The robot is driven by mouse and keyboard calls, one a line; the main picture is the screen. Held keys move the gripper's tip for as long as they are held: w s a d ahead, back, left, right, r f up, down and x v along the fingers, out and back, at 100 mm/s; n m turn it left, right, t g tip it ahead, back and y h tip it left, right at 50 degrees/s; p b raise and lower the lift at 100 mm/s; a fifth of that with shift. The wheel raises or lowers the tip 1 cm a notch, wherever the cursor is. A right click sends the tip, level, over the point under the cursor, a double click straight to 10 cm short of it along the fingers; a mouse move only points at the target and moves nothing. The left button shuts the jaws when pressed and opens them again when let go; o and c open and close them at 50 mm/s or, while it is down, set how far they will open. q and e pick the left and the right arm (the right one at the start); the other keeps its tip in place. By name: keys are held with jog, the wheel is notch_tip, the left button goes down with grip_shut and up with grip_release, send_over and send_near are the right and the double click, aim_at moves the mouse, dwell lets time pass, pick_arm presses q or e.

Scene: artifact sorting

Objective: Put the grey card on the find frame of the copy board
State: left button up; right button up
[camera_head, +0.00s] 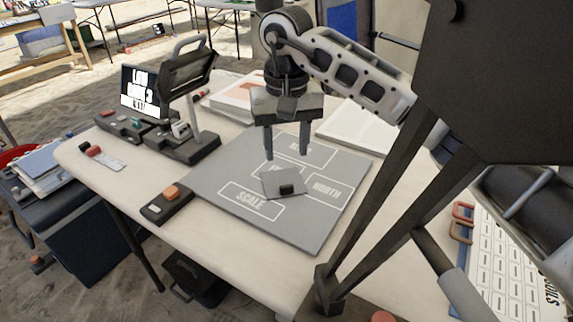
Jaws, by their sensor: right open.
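The grey copy board (219,178) lies flat on the table with white outlined frames marked SCALE, NORTH and others. The grey card (268,180), with a small dark grip block (286,189) on it, rests on the middle of the board. It sits at an angle and covers most of a middle frame (270,168), whose label is mostly hidden. My right gripper (286,154) is open and empty, pointing down just above and behind the card, apart from the grip block. My left gripper is not in view.
On the table (105,165), a small dark box with an orange button (165,202) stands left of the board. A stand with a lit screen (139,90) is at back left. White trays or papers (355,122) lie behind the board. A white labelled panel (510,265) is at right.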

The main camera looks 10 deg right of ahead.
jog(key=shift+r, duration=1.9)
